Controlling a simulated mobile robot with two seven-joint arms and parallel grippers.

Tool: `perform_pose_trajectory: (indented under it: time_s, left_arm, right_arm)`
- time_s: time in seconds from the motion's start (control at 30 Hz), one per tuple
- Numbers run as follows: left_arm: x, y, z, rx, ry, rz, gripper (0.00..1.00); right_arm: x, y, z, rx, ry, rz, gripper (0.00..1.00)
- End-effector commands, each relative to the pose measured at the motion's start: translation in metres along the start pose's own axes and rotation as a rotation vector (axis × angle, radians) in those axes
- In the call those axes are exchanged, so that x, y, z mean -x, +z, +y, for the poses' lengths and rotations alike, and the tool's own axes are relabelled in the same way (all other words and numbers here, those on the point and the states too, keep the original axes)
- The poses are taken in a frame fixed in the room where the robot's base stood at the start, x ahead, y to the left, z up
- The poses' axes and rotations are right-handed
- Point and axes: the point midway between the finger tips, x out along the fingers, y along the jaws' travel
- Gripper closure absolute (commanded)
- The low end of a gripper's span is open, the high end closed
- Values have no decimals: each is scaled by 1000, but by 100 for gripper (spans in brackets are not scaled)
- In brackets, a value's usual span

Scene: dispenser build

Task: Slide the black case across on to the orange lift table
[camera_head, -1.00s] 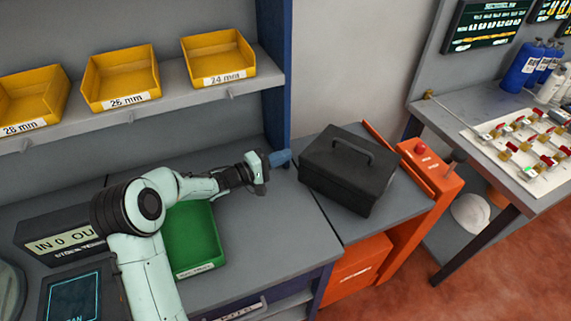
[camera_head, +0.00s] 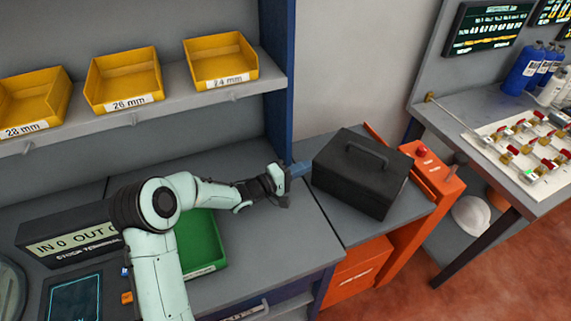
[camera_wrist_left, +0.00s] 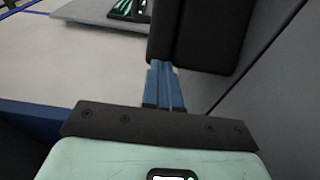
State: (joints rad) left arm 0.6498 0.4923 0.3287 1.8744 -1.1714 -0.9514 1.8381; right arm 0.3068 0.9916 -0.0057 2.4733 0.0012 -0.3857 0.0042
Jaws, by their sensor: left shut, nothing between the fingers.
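The black case (camera_head: 358,172), with a handle on its lid, sits upright on the grey top of the orange lift table (camera_head: 329,216). My left gripper (camera_head: 306,167) is shut and empty, with its blue fingertips at the case's left side. In the left wrist view the shut blue fingers (camera_wrist_left: 164,84) point at the dark case (camera_wrist_left: 205,30) and seem to touch it or nearly so. My right gripper is not in view.
A grey bench (camera_head: 270,235) with a green bin (camera_head: 200,245) adjoins the lift table on the left. Yellow bins (camera_head: 123,80) stand on the shelf above. A blue upright (camera_head: 291,70) is behind the gripper. Another bench (camera_head: 450,110) with valves stands at the right.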

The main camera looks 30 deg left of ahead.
Motion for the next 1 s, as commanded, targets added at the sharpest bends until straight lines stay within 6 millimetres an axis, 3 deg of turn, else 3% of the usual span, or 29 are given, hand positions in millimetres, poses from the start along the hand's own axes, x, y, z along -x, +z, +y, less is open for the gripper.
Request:
perform_pose_trajectory:
  time_s: [0.03,0.13,0.57,1.0]
  left_arm:
    - [-8,11,2,3,6,-15,100]
    - [-11,14,2,2,5,-13,100]
    - [-2,10,1,-1,3,-4,100]
    - [88,10,-1,-1,0,-5,100]
  right_arm:
    - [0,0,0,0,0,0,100]
    - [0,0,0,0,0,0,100]
    - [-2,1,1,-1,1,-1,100]
    - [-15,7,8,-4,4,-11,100]
